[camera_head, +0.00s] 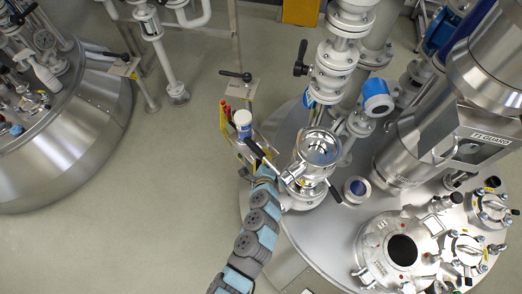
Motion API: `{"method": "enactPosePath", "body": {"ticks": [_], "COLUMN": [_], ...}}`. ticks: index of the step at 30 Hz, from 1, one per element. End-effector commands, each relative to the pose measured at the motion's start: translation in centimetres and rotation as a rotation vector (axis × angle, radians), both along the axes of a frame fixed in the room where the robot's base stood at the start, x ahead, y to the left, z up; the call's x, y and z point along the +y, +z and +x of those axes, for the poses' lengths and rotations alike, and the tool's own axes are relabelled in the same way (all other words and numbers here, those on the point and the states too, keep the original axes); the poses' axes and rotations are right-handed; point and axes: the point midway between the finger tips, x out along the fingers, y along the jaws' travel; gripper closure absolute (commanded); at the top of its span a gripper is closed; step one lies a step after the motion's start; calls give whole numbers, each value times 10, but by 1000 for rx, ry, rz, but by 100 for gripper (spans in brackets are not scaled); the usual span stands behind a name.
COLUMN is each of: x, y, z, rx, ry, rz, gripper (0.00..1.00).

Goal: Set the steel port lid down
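My arm reaches up from the bottom centre, and its end, my gripper (268,172), is beside a round shiny steel piece on the reactor top. The fingers are too small and hidden to tell whether they are open or shut. The round steel piece (319,147) has a polished circular top, with dark lever handles around it. It may be the port lid, but I cannot tell whether it is held or rests on a port. A flanged steel port (375,240) at the lower right shows a dark round opening and has no lid over it.
Pipes and valves (334,70) rise behind. A large steel housing (440,140) and clamped ports (490,207) crowd the right.

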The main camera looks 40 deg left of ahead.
Motion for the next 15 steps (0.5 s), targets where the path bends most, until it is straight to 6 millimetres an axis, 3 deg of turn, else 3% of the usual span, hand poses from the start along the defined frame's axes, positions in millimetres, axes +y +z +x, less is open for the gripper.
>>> {"method": "enactPosePath", "body": {"ticks": [15], "x": [-34], "y": [20], "z": [-33], "rx": [2], "ry": [0], "rz": [-2], "gripper": [67]}}
